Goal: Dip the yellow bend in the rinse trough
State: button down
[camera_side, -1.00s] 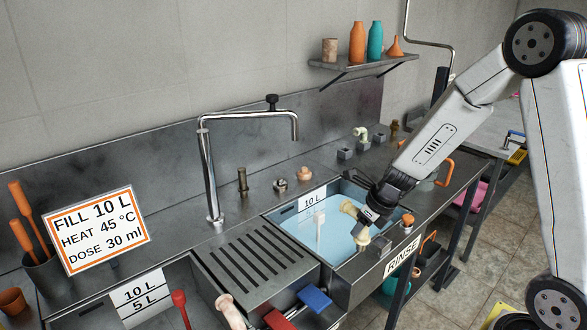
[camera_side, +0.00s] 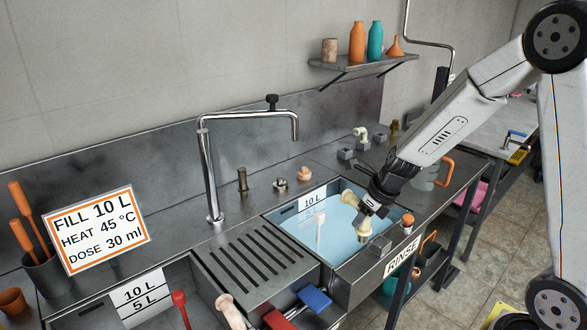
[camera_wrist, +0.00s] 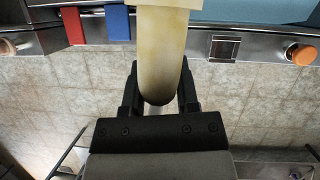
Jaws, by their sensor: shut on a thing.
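My gripper (camera_side: 368,206) is shut on the yellow bend (camera_side: 350,199), a pale yellow elbow pipe. In the side view the bend is over the right part of the rinse trough (camera_side: 340,277), which holds blue water. Its lower end shows near the trough's front right edge; I cannot tell whether it touches the water. In the wrist view the bend (camera_wrist: 162,50) stands between the two fingers of my gripper (camera_wrist: 160,90), and its far end leaves the top of the picture.
A slotted drainboard (camera_side: 255,262) and a tall faucet (camera_side: 210,175) stand left of the trough. An orange knob (camera_side: 407,219) is on the right rim. Red (camera_side: 278,319) and blue (camera_side: 315,299) handles are at the front. Grey blocks and a jug (camera_side: 428,175) stand behind on the right.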

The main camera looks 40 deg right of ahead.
jog(key=shift+w, duration=0.1)
dwell(0.3)
jog(key=w+d+f, duration=0.2)
jog(key=w+d, duration=0.6)
jog(key=w, duration=0.1)
jog(key=w+d+f, duration=0.3)
jog(key=w+d, duration=0.6)
jog(key=w, duration=0.1)
jog(key=shift+d, duration=0.15)
jog(key=shift+w+f, duration=0.1)
jog(key=shift+f, duration=0.15)
jog(key=shift+f, duration=9.65)
jog(key=shift+r, duration=0.15)
